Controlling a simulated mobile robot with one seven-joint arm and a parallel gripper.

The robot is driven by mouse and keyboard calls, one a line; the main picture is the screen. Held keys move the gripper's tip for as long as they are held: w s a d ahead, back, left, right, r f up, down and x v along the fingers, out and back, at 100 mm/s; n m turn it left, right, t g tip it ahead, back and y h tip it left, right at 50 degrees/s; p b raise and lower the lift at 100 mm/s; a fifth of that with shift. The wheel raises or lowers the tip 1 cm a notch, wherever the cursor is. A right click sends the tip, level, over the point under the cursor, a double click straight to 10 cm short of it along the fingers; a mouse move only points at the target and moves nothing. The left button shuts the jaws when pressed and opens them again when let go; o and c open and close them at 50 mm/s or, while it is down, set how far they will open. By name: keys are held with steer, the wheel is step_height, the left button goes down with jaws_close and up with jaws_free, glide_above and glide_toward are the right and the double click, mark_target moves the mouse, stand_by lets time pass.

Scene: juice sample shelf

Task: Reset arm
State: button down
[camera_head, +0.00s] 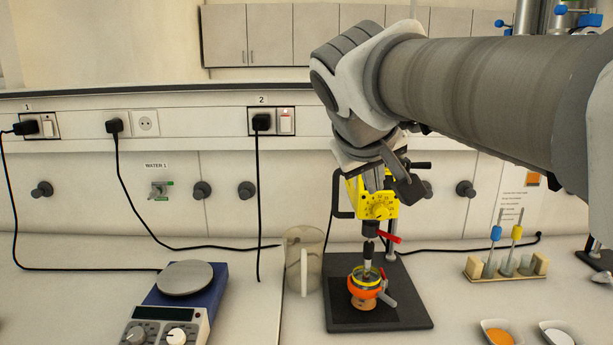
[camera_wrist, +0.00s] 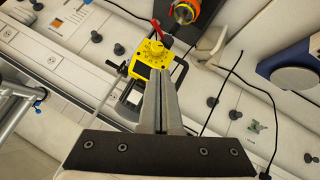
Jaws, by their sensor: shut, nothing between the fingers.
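My gripper (camera_wrist: 161,100) shows in the wrist view with its two fingers together and nothing between them. In the head view my arm reaches in from the right, and my gripper (camera_head: 392,176) is at the upper part of a yellow machine (camera_head: 376,203) with a dial. I cannot tell whether it touches the machine. The machine also shows in the wrist view (camera_wrist: 150,52), beyond the fingertips. Below its red lever (camera_head: 388,236) is an orange container (camera_head: 363,290) on a black base plate (camera_head: 412,318).
A clear jug (camera_head: 303,262) stands left of the base plate. A blue hotplate (camera_head: 176,302) is further left. A small rack (camera_head: 506,265) and two dishes (camera_head: 497,331) are on the right. Black cables run along the wall. Bare bench lies at the far left.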

steer(key=s+d+f+m+g+y+p, duration=0.1)
steer(key=s+f, duration=0.6)
steer(key=s, duration=0.2)
steer(key=s+d+f+m+g+y+p, duration=0.1)
steer(key=s+d+f+g+y+p, duration=0.1)
steer(key=s+f, duration=0.6)
steer(key=shift+s+d+f+m+p, duration=0.15)
steer(key=shift+s+d+m+p, duration=0.2)
steer(key=shift+s, duration=0.25)
